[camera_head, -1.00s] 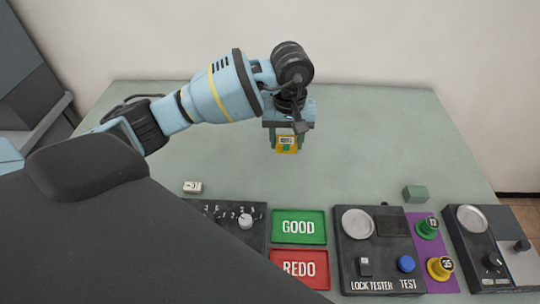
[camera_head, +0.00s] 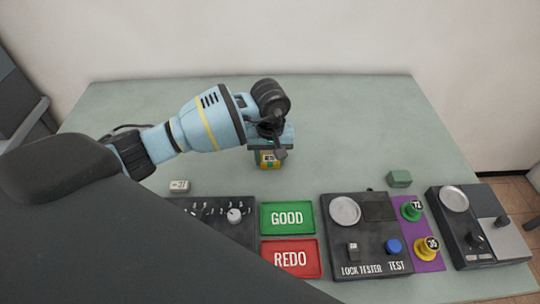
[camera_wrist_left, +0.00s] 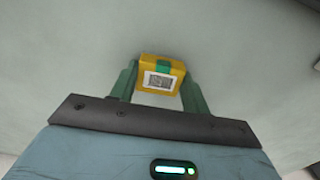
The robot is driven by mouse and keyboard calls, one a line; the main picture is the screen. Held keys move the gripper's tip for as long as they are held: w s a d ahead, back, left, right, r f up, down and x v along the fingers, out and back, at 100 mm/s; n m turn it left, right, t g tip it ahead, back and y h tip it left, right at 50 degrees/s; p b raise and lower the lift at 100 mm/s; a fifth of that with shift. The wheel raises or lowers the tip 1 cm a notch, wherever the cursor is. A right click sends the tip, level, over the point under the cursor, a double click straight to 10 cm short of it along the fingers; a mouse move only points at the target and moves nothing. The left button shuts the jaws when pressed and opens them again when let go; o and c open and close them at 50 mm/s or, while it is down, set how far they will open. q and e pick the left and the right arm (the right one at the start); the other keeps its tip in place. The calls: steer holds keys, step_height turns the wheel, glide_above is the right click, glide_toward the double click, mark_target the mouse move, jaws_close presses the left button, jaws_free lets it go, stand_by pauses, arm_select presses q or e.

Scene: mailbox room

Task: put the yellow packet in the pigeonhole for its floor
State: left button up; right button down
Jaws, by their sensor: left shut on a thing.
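The yellow packet (camera_head: 268,160) has a green strip and a white printed label. It is between the fingers of my left gripper (camera_head: 267,155), over the middle of the grey-green table (camera_head: 350,120). The left wrist view shows the packet (camera_wrist_left: 161,74) with its label facing the camera and the green fingers of my left gripper (camera_wrist_left: 160,85) on either side, shut on it. I cannot tell how high it is above the table. No pigeonholes are in view. My right gripper is not in view.
Along the front stand a dial panel (camera_head: 215,232), a green GOOD tray (camera_head: 287,218), a red REDO tray (camera_head: 291,259), a lock tester (camera_head: 350,235) and another device (camera_head: 475,238). A green block (camera_head: 399,179) and a small tag (camera_head: 180,186) lie behind them. The back right of the table is clear.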

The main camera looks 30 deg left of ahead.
mark_target(270, 159)
arm_select(q)
steer(key=shift+f, duration=0.1)
steer(key=o, duration=1.1)
steer(key=shift+c, duration=0.2)
step_height(270, 159, up, 12)
steer(key=shift+o, duration=0.5)
